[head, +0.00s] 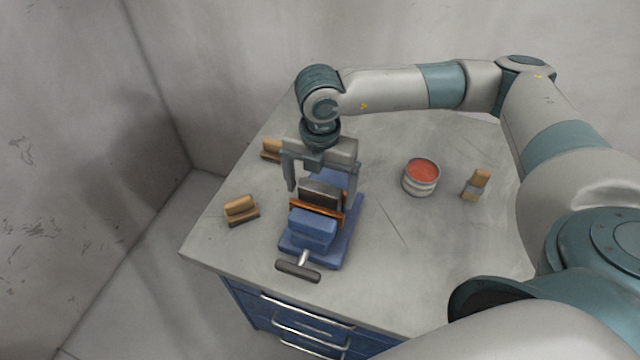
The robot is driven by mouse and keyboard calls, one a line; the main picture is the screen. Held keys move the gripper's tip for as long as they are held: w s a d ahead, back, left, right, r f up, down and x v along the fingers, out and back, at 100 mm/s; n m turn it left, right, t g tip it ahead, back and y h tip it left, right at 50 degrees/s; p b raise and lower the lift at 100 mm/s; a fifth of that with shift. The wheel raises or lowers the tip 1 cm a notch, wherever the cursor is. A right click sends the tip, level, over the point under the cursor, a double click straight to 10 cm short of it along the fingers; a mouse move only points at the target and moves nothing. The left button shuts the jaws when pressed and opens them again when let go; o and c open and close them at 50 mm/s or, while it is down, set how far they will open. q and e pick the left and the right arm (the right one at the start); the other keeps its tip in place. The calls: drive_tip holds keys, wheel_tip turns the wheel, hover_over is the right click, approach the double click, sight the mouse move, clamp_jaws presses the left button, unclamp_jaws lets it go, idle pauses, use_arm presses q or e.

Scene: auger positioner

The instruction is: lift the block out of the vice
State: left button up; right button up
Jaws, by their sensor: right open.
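The blue vice (312,229) stands on the workbench, with its T-handle (298,272) towards me. A grey, dark-faced block (321,194) shows at its jaws, behind an orange-brown strip (316,208). How deep the block sits and whether the jaws grip it cannot be seen. My right gripper (321,190) is open and points down over the vice. Its fingers are on the left and right sides of the block, with no clear contact visible. The gripper's body hides part of the vice's back. My left gripper is not in view.
The grey workbench (390,270) has blue drawers below its front edge. A tin with a red top (421,172) and a small wood-and-grey brush-like item (477,185) stand to the right. Wooden-backed items lie left (241,208) and behind left (271,149). The bench's front right is clear.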

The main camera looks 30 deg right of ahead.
sight(318, 188)
drive_tip(key=c, duration=1.9)
drive_tip(key=shift+c, duration=1.3)
drive_tip(key=shift+s+a+b, duration=0.1)
drive_tip(key=shift+a+b, duration=0.1)
drive_tip(key=shift+b, duration=0.15)
drive_tip(key=shift+r, duration=0.25)
drive_tip(key=shift+r+p, duration=1.75)
drive_tip(key=shift+r, duration=2)
